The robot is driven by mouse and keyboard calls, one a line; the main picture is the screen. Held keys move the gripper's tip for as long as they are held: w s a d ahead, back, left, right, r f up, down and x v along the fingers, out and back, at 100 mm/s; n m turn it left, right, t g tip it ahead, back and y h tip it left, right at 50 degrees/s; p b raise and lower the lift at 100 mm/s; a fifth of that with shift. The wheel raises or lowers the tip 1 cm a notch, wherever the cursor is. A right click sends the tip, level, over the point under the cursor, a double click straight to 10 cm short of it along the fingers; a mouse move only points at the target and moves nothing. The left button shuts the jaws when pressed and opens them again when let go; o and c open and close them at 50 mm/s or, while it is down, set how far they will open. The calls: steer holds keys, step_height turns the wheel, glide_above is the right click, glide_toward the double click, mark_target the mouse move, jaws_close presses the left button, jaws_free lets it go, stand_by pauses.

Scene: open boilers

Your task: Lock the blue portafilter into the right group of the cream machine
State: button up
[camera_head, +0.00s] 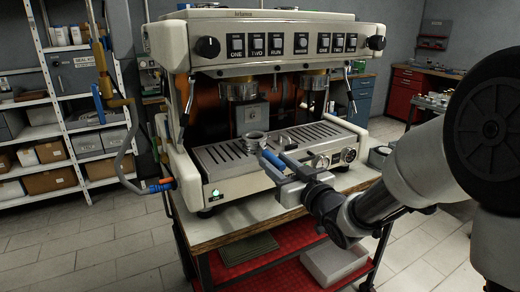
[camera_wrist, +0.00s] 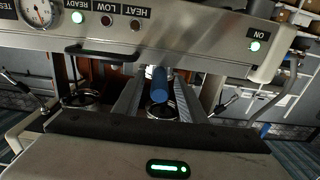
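The cream machine (camera_head: 262,35) stands on a wheeled table, with a left group (camera_head: 238,90) and a right group (camera_head: 314,80) above its drip tray (camera_head: 218,157). The blue portafilter (camera_head: 272,159) rests low at the tray, its round metal head toward the machine and its blue handle toward me. My gripper (camera_head: 284,169) is at the handle. In the wrist view the blue handle (camera_wrist: 159,80) lies between my two fingers (camera_wrist: 160,92), which look open with narrow gaps beside it. The portafilter's head is partly hidden behind the handle there.
A small dark round item (camera_head: 286,140) sits on the tray right of the portafilter. A steam lever (camera_head: 352,90) hangs at the machine's right, and a pipe with a blue-orange handle (camera_head: 160,186) stands at its left. White shelves (camera_head: 60,130) are behind.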

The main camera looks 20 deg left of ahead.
jaws_close()
steer(key=shift+r+p, duration=2)
steer(key=shift+r, duration=1.65)
steer(key=c, duration=0.6)
jaws_free()
jaws_close()
